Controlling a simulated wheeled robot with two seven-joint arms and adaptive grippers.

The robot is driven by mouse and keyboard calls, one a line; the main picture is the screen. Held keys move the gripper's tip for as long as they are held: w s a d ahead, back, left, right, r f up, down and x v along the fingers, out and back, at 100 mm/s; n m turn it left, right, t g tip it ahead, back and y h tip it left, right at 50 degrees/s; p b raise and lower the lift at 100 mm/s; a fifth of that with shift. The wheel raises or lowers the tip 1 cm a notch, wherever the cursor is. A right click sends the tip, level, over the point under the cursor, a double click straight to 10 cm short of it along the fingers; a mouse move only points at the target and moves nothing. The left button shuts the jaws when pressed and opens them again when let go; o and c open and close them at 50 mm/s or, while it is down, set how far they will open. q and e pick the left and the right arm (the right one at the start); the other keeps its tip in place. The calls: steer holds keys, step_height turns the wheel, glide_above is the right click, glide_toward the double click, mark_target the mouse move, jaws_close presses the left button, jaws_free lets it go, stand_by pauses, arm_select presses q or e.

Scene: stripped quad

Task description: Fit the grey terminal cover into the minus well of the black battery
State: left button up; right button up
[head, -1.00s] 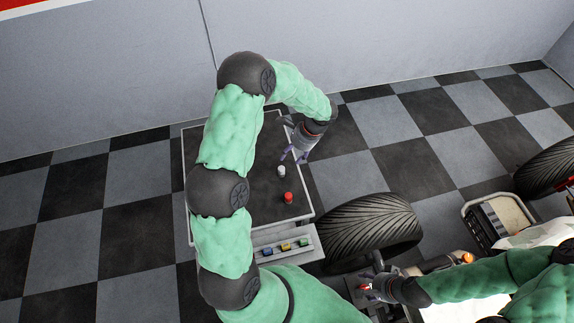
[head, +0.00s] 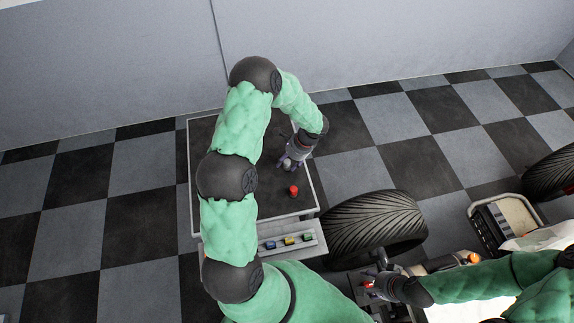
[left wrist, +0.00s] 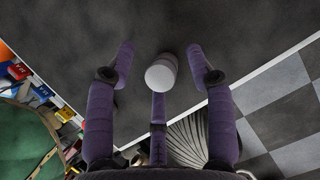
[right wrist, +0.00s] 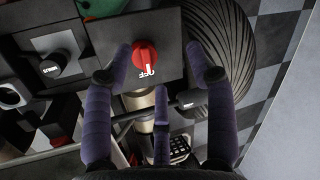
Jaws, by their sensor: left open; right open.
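The grey terminal cover (head: 287,165) stands on the dark top of the cart (head: 225,140). My left gripper (head: 290,161) is open and comes down over it. In the left wrist view the cover (left wrist: 161,74) shows as a pale round cap between the spread fingers, with no clear contact. My right gripper (right wrist: 158,65) is open, with its fingers either side of a red OFF knob (right wrist: 146,55) on a dark panel. At the left of that view, a dark part marked MINUS (right wrist: 50,66) shows; I cannot tell whether it belongs to the black battery or whether its well is free.
A red cap (head: 294,190) stands on the cart near the left gripper. A strip of small coloured pieces (head: 289,240) lies along the cart's near edge. A large tyre (head: 372,226) stands between the cart and the right gripper. A tray (head: 508,222) lies at the right.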

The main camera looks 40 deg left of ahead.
arm_select(q)
steer(key=c, duration=0.8)
steer(key=shift+r, duration=0.1)
steer(key=shift+c, duration=0.3)
